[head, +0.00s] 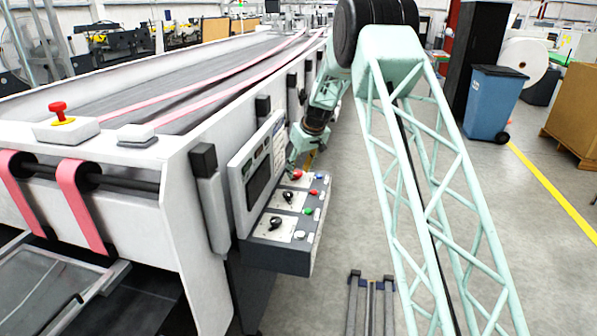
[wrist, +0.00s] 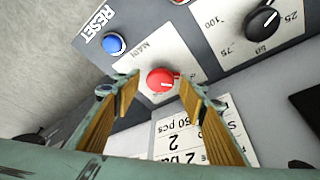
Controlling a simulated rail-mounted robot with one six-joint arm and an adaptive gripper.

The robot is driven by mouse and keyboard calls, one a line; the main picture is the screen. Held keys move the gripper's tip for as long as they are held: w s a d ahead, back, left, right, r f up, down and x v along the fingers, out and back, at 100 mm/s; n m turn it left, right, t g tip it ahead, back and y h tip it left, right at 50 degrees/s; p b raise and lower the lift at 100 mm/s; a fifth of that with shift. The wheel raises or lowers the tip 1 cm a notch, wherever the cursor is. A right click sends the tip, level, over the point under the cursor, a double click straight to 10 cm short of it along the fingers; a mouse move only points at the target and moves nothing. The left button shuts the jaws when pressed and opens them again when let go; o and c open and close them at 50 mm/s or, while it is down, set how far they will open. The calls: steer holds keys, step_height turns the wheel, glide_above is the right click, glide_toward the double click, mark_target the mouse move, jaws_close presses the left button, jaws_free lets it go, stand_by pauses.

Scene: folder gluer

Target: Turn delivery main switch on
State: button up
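The main switch is a red rotary knob (wrist: 160,80) on a white plate (wrist: 143,62) lettered "MAIN" in the wrist view. In the head view a red knob (head: 297,174) shows at the far end of the grey control console (head: 284,257). My gripper (wrist: 159,91) is open, with one finger on the left and one on the right of the red knob. A gap shows on both sides, and nothing is held. In the head view my gripper (head: 302,148) is over the console's far end, its fingers partly hidden.
A blue RESET button (wrist: 114,44) sits near the left finger. A black dial (wrist: 262,21) is at upper right. An upright display panel (head: 257,172) stands behind the console. A red mushroom button (head: 58,112) is on the machine's near corner.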

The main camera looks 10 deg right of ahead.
steer(key=shift+w+f, duration=0.1)
steer(key=shift+f, duration=0.1)
steer(key=c, duration=0.9)
steer(key=shift+o, duration=0.2)
steer(key=shift+a+m+h+p, duration=0.15)
steer(key=shift+m+h+p, duration=0.35)
steer(key=shift+m, duration=0.5)
steer(key=shift+a+m+h, duration=0.1)
steer(key=shift+m+h, duration=0.2)
steer(key=shift+m, duration=0.9)
steer(key=shift+f+m+h+b, duration=0.1)
steer(key=shift+m+h+b, duration=0.35)
steer(key=shift+m, duration=0.55)
steer(key=shift+a+m+h+b, duration=0.1)
steer(key=shift+m+h+b, duration=0.15)
steer(key=shift+m+b, duration=1.05)
